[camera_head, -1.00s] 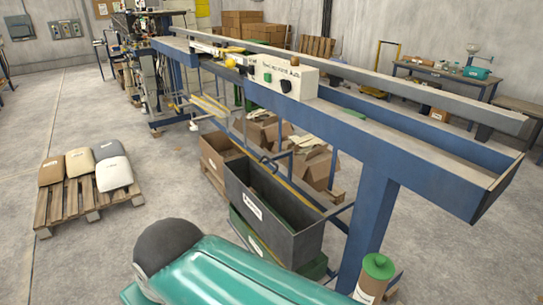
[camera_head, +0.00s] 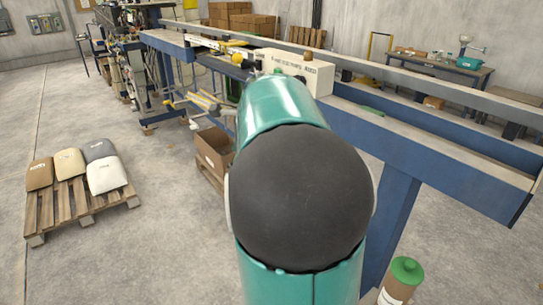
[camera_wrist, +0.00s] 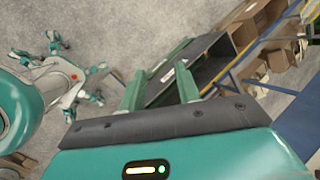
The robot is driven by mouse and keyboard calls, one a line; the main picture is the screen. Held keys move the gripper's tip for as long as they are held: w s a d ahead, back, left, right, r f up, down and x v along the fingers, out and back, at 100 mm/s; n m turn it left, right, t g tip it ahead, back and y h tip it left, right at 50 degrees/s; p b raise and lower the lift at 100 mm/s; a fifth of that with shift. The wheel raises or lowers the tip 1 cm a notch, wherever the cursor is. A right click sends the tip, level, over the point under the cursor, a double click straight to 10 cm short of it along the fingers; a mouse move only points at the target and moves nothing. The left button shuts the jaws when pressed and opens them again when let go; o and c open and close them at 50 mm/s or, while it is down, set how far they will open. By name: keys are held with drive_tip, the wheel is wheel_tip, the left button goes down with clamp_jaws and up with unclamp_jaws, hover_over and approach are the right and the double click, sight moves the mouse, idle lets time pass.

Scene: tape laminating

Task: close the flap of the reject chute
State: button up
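A dark grey open box with a white label (camera_wrist: 212,62) shows in the wrist view, past my fingers. It appears to be the reject bin or chute under the conveyor; I cannot make out which part is the flap. My gripper (camera_wrist: 159,72) has its two green fingers apart, with nothing clearly held between them. The fingers point toward the box's labelled side; I cannot tell whether they touch it. In the head view my arm covers the box and my gripper.
The blue conveyor frame (camera_head: 440,165) runs across the right, with a leg (camera_head: 393,215) beside my arm. A cardboard box (camera_head: 214,150) stands below it. A pallet (camera_head: 88,211) with sacks lies at left. A green-capped container (camera_head: 403,279) is at lower right. Floor between is clear.

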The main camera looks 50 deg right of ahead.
drive_tip(key=d+f+m+g+h, duration=0.1)
drive_tip(key=d+f+m+h, duration=0.25)
drive_tip(key=d+m, duration=1.45)
drive_tip(key=w+d+f+n, duration=0.1)
drive_tip(key=d+f, duration=0.1)
drive_tip(key=f, duration=0.2)
drive_tip(key=w+d+f+n, duration=0.1)
drive_tip(key=d+f+n, duration=0.1)
drive_tip(key=f, duration=0.3)
drive_tip(key=w+d+f+n+y, duration=0.1)
drive_tip(key=w+d+f+n, duration=0.1)
drive_tip(key=d+f, duration=0.2)
drive_tip(key=shift+f, duration=0.15)
clamp_jaws()
